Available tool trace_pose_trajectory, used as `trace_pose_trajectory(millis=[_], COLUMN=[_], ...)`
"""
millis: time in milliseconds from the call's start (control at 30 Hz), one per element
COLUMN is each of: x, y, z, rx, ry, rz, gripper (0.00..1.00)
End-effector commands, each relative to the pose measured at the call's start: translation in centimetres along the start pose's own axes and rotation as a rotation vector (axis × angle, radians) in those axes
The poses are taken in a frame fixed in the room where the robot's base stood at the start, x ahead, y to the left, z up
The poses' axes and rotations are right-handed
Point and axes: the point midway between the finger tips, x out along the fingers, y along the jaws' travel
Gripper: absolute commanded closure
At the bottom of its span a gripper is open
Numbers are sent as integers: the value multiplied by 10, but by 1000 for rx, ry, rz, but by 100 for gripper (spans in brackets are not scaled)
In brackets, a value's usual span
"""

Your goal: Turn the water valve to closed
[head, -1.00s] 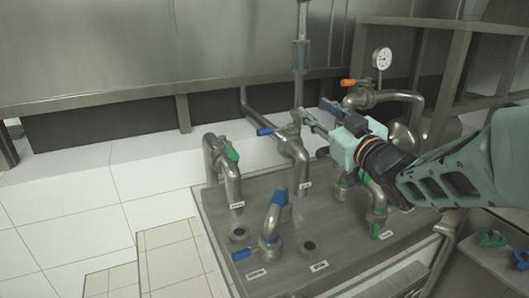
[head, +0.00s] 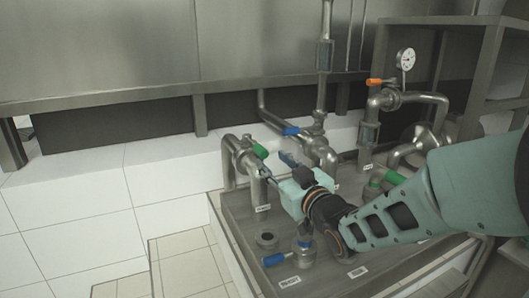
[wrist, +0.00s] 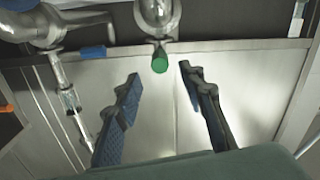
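Several valves with coloured handles stand on the pipework; their labels are too small to read, so I cannot tell which is the water valve. A green handle (head: 260,151) is on the left bent pipe (head: 235,165). My gripper (head: 274,166) is open and empty beside it. In the wrist view the green handle (wrist: 159,60) points between the two spread fingers (wrist: 155,85), a little beyond their tips, with no contact seen. A blue handle (head: 291,131) on the back pipe also shows in the wrist view (wrist: 93,52).
An orange handle (head: 375,82) and a gauge (head: 406,58) are at the back right. Another green handle (head: 396,177) is right of my gripper.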

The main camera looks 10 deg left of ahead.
Motion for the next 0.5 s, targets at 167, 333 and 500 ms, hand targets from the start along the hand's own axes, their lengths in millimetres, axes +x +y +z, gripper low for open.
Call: trace_pose_trajectory(millis=[167,333,500], x=[34,63,82], y=[-2,-1,-1], z=[1,1,0], rx=[4,3,2], ry=[1,1,2], rz=[-3,-3,-1], gripper=[63,63,63])
